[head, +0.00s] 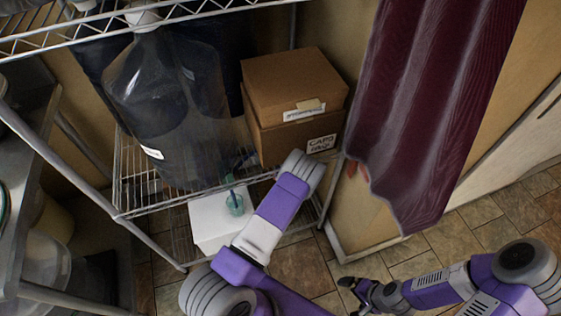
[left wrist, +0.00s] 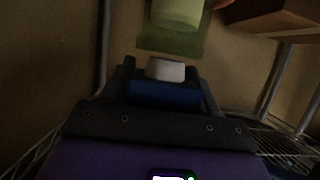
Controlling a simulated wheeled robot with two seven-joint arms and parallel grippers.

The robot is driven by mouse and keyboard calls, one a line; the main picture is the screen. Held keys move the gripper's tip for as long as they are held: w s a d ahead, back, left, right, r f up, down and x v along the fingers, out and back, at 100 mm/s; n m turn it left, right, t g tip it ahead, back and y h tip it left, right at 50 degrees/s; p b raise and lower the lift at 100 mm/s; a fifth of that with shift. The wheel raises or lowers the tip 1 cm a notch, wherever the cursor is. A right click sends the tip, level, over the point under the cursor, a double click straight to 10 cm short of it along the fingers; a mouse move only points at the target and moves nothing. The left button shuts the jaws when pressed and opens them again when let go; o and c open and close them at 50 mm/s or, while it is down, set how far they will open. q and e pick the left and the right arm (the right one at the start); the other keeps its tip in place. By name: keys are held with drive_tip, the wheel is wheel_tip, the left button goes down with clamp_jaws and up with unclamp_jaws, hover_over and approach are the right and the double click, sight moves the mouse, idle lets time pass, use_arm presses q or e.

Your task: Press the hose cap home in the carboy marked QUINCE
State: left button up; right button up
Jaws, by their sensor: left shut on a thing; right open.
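A large clear carboy (head: 165,100) stands on the wire shelf in the head view. Its small white label (head: 152,153) is too small to read. A white piece (head: 143,17) sits at its neck. Darker carboys stand behind it, with no readable marking. My left gripper (left wrist: 165,72) shows in the left wrist view, shut on a small whitish piece (left wrist: 166,69); I cannot tell whether this is the hose cap. My right gripper (head: 362,293) is open and empty, low over the floor.
Two stacked cardboard boxes (head: 292,85), the lower marked CAPS, stand right of the carboy. A greenish cup (head: 235,203) is on a white box (head: 210,222) below. A maroon curtain (head: 425,100) hangs at right. A greenish translucent thing (left wrist: 172,42) lies beyond my left fingers.

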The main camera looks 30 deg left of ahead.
use_arm(q)
drive_tip(key=shift+f, duration=0.2)
idle(0.6)
drive_tip(key=shift+f, duration=0.35)
drive_tip(key=shift+f, duration=0.4)
idle(1.4)
drive_tip(key=shift+s+d+f, duration=0.1)
drive_tip(key=shift+s+f, duration=0.05)
drive_tip(key=shift+f, duration=0.1)
idle(1.1)
drive_tip(key=shift+r, duration=0.15)
idle(0.4)
drive_tip(key=o, duration=1.2)
drive_tip(key=shift+r, duration=0.1)
